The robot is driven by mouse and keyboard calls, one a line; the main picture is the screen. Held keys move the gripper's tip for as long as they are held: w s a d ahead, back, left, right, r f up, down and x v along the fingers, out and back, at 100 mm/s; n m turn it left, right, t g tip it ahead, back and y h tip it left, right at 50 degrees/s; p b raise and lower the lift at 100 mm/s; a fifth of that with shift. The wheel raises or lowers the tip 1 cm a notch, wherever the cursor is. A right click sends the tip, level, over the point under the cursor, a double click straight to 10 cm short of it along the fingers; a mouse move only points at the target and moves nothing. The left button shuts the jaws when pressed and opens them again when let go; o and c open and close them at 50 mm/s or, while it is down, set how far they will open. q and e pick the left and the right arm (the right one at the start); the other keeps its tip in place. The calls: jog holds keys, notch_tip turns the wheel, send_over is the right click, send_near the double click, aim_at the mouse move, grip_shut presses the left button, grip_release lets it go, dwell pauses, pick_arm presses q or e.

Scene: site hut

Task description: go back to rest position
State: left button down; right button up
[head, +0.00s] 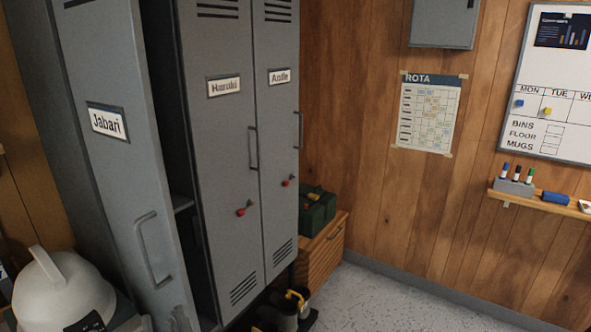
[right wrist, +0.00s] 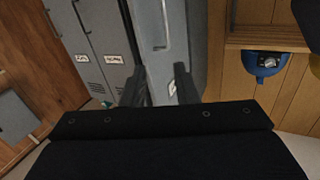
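My right gripper (right wrist: 160,74) shows in the right wrist view with its two dark fingers apart and nothing between them. The locker doors labelled Haruki (head: 225,150) and Andle (head: 280,130) look shut. My left gripper cannot be made out in either view.
Boots (head: 285,305) stand below the lockers. A green case (head: 317,210) rests on a wooden box (head: 325,250). A pen ledge (head: 540,200) juts from the right wall. The grey floor (head: 400,300) at the right is clear. A blue helmet (right wrist: 262,62) hangs at the wrist view's right.

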jog(key=w+d+r+g+y, duration=0.2)
jog(key=w+d, duration=0.3)
jog(key=d, duration=0.3)
jog(key=d+f+m+g+h, duration=0.15)
jog(key=d+f, duration=0.35)
jog(key=d, duration=0.7)
jog(key=s+d+f+m+g+h, duration=0.2)
jog(key=s+d+f+g, duration=0.1)
jog(key=s+d+f, duration=0.3)
jog(key=s+d+f+m+g+h, duration=0.3)
jog(key=s+d+f, duration=0.3)
jog(key=d, duration=0.5)
jog(key=shift+d+f, duration=0.15)
jog(key=shift+f, duration=0.3)
jog(key=shift+h, duration=0.25)
